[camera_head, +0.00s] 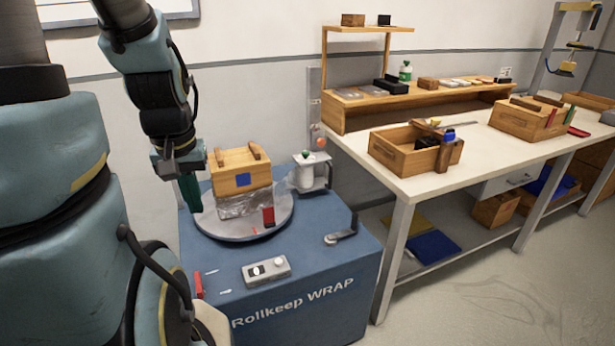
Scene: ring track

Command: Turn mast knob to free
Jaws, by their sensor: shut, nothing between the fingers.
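The wrapping machine is a blue cabinet (300,312) marked "Rollkeep WRAP". A grey upright mast (315,95) stands at its back right. A small orange-red round part (321,142) sits on the mast and may be the mast knob; its setting is too small to read. Below it, a white film roll (306,178) stands in a holder with a small green top. My gripper (190,205) points down with green fingers shut and empty. It is at the left edge of the turntable, well left of the mast.
A wooden crate (240,182) with a blue square stands on the round grey turntable (240,228), film around its base. A control box (266,270), a red lever (199,285) and a crank (342,236) are on the cabinet top. A white workbench (400,188) stands close on the right.

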